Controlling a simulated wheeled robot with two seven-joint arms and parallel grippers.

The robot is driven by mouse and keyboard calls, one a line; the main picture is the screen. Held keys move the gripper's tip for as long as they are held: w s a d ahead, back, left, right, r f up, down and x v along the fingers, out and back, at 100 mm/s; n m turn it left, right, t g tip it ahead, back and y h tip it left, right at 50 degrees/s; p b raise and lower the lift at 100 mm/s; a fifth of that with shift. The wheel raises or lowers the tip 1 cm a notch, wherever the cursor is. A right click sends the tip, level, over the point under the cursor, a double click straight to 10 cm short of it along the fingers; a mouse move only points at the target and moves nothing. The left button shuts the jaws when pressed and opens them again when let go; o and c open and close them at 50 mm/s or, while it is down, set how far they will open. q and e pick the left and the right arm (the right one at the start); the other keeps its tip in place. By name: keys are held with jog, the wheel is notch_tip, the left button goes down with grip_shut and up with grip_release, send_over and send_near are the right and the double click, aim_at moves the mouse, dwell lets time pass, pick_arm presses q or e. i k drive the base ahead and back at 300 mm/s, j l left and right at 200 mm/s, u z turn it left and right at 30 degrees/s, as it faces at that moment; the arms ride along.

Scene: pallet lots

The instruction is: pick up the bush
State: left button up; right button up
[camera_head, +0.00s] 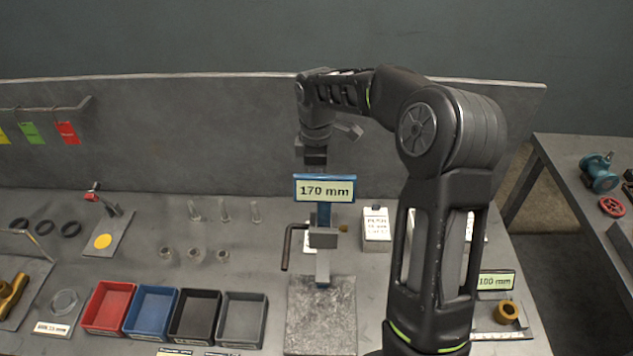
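A brass-coloured ring that looks like a bush (507,312) sits at the lower right, on a pale plate beside the green "100 mm" sign (495,281). My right arm rises from the lower right and bends far over the bench to the left. My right gripper (315,158) points down behind the blue "170 mm" sign (325,188), well away from the ring. Its fingertips are too small and partly hidden to tell whether they are open. My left gripper is not in view.
A vise-like stand with a crank handle (287,248) rises from a grey plate (320,325). Red (108,306), blue (151,310), black (195,316) and grey (241,319) bins stand at the front. A back panel (190,140) closes off the bench. Another table (590,160) is at the right.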

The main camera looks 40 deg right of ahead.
aim_at(512, 309)
jog(key=k, duration=2)
